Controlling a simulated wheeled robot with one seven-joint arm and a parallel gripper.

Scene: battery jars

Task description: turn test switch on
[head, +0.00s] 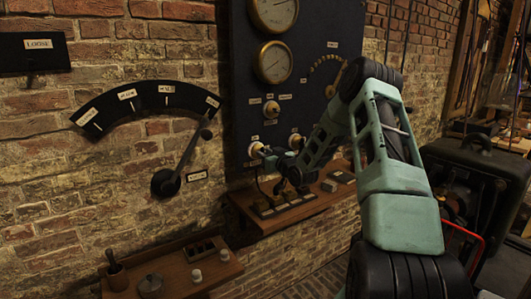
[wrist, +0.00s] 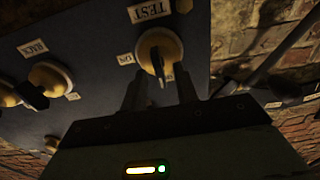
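The test switch (wrist: 158,48) is a brass-coloured round knob with a dark handle, on the dark panel under a TEST label (wrist: 150,10). In the wrist view its handle points down the picture, towards the gap between my fingertips. My gripper (wrist: 160,90) is open, one finger on each side of that gap. I cannot tell whether either finger touches the handle. In the head view my gripper (head: 278,160) is small and dark at the panel's lower left, beside a pale knob (head: 256,149).
A similar knob by a RACK label (wrist: 50,76) is left of the test switch in the wrist view. A wooden shelf (head: 250,214) sits below the panel (head: 300,100). A large lever (head: 185,160) with a curved scale is on the brick wall at left.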

